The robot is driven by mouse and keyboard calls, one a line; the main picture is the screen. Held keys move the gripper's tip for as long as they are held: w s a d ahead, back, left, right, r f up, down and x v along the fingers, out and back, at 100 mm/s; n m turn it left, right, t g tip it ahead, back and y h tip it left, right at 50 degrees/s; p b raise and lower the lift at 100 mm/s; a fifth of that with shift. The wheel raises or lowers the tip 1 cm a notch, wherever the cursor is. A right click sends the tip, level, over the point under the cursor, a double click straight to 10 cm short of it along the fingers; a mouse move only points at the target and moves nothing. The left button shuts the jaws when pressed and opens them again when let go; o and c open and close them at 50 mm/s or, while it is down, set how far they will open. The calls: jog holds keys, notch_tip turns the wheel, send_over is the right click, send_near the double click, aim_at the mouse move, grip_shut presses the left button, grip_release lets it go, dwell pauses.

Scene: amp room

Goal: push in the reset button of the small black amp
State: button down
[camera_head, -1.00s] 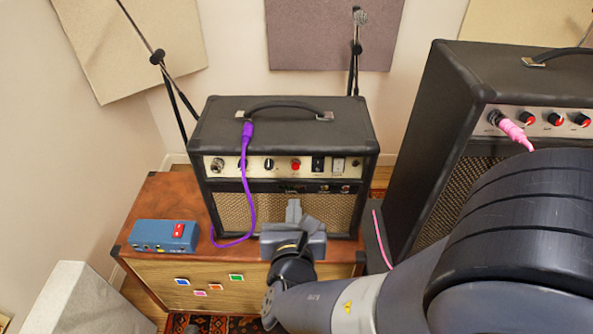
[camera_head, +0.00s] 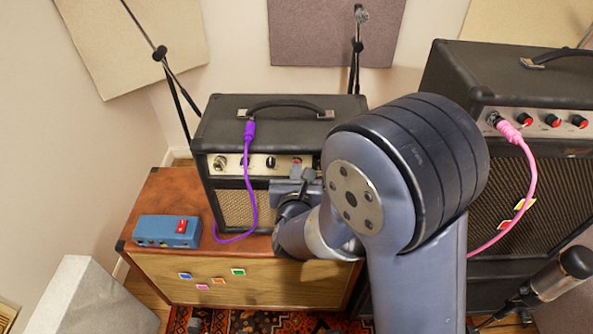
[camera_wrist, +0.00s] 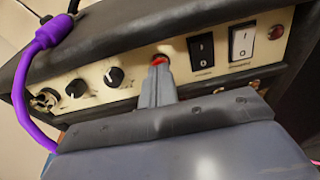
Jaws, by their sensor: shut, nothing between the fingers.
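The small black amp (camera_head: 280,118) stands on a wooden cabinet, with a cream control panel on its front. Its red reset button (camera_wrist: 159,60) shows in the wrist view between the black knobs and the black rocker switch. In the head view the red button (camera_head: 297,161) is just above my gripper (camera_head: 298,175), partly hidden by it. My gripper (camera_wrist: 157,72) is shut and empty. Its fingertips are right at the button and cover its lower part in the wrist view. I cannot tell whether they touch it or whether the button is pressed.
A purple cable (camera_head: 250,180) hangs down the amp's left front. A blue pedal (camera_head: 167,231) sits on the wooden cabinet (camera_head: 150,200). A black (camera_wrist: 201,51) and a white switch (camera_wrist: 242,42) lie right of the button. A larger amp (camera_head: 510,75) stands at right.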

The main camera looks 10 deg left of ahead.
jog(key=shift+w+a+b, duration=0.15)
jog(key=shift+w+b, duration=0.6)
jog(key=shift+b, duration=0.3)
jog(key=shift+r, duration=0.1)
